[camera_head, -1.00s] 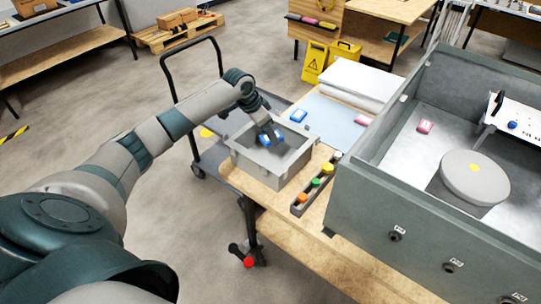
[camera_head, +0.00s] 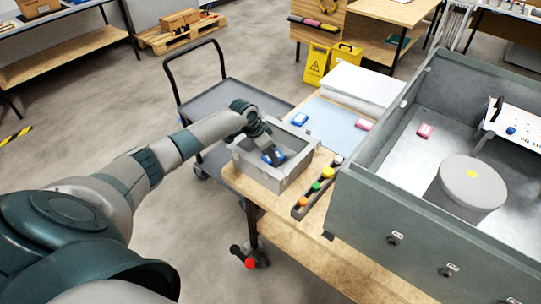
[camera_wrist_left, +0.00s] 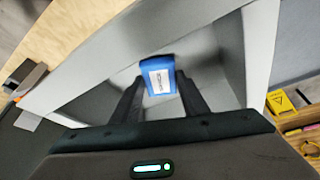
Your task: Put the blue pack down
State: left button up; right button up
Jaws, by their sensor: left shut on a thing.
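The blue pack (camera_head: 273,157) with a white label is between the fingers of my left gripper (camera_head: 270,154), inside the open grey bin (camera_head: 271,183) on the wooden bench. In the left wrist view the pack (camera_wrist_left: 158,76) shows between the two fingers (camera_wrist_left: 160,95), with the bin's walls around it. The fingers are shut on it. Whether the pack touches the bin floor cannot be told. My right gripper is not in view.
Another blue pack (camera_head: 299,119) and a pink pack (camera_head: 363,124) lie on the pale blue mat (camera_head: 332,122). A strip of coloured buttons (camera_head: 301,208) stands right of the bin. The grey analyser housing (camera_head: 420,215) stands farther right, with a pink pack (camera_head: 424,131) inside.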

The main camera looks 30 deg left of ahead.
pick_arm(q)
jog(key=shift+f, duration=0.7)
jog(key=shift+f, duration=0.1)
jog(key=o, duration=1.1)
jog(key=shift+c, duration=0.2)
jog(key=shift+r, duration=0.2)
jog(key=b+v, duration=0.2)
jog(key=v, duration=1)
jog(key=shift+f, duration=0.1)
